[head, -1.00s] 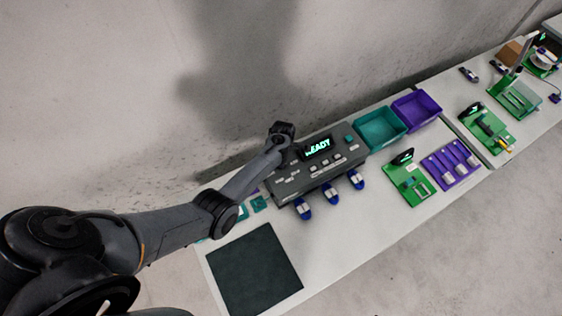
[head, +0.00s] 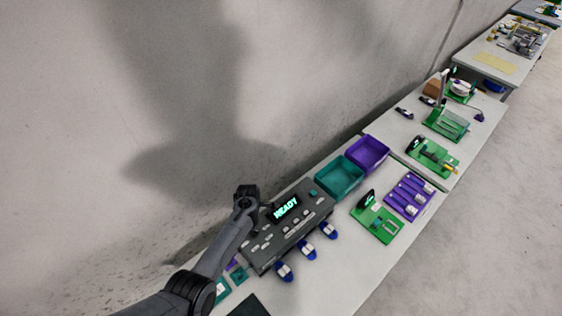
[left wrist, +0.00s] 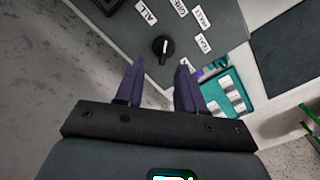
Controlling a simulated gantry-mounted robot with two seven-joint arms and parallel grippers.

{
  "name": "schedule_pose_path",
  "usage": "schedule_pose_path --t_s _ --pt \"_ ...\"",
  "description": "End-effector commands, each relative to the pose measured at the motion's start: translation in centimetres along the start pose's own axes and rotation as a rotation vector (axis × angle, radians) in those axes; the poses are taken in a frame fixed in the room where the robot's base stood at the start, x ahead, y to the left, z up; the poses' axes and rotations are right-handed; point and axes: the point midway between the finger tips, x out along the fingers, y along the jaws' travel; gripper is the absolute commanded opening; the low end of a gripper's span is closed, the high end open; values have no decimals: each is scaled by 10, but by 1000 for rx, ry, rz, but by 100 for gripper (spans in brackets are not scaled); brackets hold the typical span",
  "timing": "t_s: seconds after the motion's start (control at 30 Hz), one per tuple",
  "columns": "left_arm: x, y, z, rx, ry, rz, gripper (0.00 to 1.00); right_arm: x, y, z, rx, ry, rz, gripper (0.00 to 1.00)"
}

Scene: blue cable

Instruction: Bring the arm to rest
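My left arm comes in from the lower left in the head view. Its dark gripper end (head: 246,193) is over the back left part of a grey console (head: 262,262) whose display (head: 285,209) reads READY. The fingers are hard to make out there. In the left wrist view my left gripper (left wrist: 160,65) has two purple fingers apart, with nothing between them. A black knob (left wrist: 163,47) on the console's labelled face shows just beyond the fingertips; I cannot tell the distance. My right gripper is not in view.
Several blue-and-white pieces (head: 308,249) line the console's front edge. A teal bin (head: 340,180) and a purple bin (head: 368,153) stand to its right. A green fixture (head: 377,224) and a purple rack (head: 409,195) are nearer the front. A wall runs behind the tables.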

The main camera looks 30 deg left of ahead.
Motion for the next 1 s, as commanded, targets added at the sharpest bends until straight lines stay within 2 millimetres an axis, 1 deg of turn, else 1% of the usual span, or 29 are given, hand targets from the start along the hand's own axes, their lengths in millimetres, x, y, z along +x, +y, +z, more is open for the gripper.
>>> schedule_pose_path --t_s 0.17,0.27,0.37,0.47,0.57,0.67,0.8,0.9,1.0 --pt "-1 -5 -6 63 8 15 38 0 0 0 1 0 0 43" --pt "-4 -14 -14 170 21 38 38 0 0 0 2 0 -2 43" --pt "-11 -29 -21 341 41 70 38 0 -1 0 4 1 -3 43" --pt "-24 -53 -26 566 69 102 38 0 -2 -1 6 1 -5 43" --pt "-44 -84 -25 821 96 133 38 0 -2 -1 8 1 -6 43" --pt "-68 -120 -19 1078 123 162 38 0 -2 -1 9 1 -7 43" --pt "-107 -173 -7 1425 154 200 38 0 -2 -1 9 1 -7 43" --pt "-136 -209 1 1639 171 226 38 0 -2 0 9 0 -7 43" --pt "-163 -239 8 1810 186 252 38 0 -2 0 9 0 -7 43"
